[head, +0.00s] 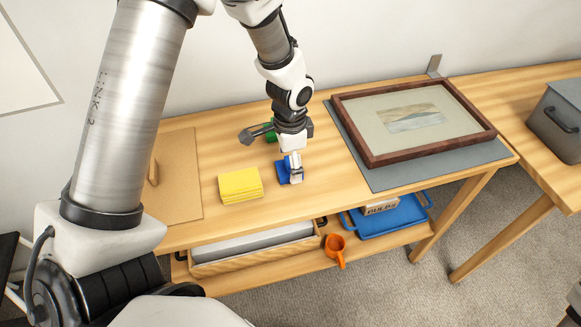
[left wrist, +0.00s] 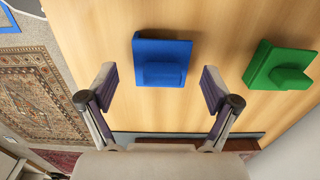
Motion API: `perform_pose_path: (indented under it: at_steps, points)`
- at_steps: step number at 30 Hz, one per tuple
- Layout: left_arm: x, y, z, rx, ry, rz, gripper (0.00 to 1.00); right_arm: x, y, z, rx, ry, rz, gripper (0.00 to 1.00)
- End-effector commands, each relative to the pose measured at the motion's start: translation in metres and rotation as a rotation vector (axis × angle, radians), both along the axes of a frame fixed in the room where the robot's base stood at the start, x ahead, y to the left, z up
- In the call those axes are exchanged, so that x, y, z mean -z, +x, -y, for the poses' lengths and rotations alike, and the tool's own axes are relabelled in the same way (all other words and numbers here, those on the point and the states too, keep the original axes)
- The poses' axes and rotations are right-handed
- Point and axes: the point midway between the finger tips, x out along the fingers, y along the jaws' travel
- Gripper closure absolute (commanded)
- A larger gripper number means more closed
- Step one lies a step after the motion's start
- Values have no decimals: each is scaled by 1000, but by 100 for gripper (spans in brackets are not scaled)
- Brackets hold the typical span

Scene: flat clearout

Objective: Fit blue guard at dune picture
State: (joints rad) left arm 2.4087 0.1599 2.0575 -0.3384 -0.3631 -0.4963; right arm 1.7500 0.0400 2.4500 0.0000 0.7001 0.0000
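The blue guard (head: 283,173), a small flat-backed piece with a raised block, lies on the table right of the yellow pads. It also shows in the left wrist view (left wrist: 162,62), ahead of my open fingers. My left gripper (head: 275,151) is open and empty above the table close to the blue guard; part of it hides the guard in the head view. A green guard (left wrist: 280,66) lies beside the blue one; in the head view (head: 270,132) it is mostly hidden behind my gripper. The dune picture (head: 409,117) lies in a dark wooden frame on a grey mat (head: 385,180).
Yellow pads (head: 240,185) and a brown board (head: 180,190) lie to the left. A grey lidded box (head: 555,120) stands on the right table.

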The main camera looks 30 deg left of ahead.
Motion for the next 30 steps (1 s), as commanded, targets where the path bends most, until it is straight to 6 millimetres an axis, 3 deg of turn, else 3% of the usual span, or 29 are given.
perform_pose_path:
  at_steps: [1, 3, 5, 22, 23, 24, 30]
  points:
    - [0, 0, 0, 0, 0, 0, 32, 0, 0, 0, 0, 0, 0, 13]
    - [0, 0, 0, 0, 0, 0, 55, 0, 0, 0, 0, 0, 0, 13]
    - [0, 0, 0, 0, 0, 0, 61, 0, 0, 0, 0, 0, 0, 13]
    - [-1, -1, 0, 0, 0, -3, 69, 0, 0, 0, 0, 0, 0, 13]
    - [-4, -1, 0, 0, 0, -3, 76, 0, 0, 0, 0, 0, 0, 13]
    - [-10, 0, 0, 0, 0, -1, 90, -1, 0, 0, 0, 0, 0, 13]
    - [-58, 1, 0, 0, 0, 4, 90, -6, 0, 0, 0, 0, 0, 13]
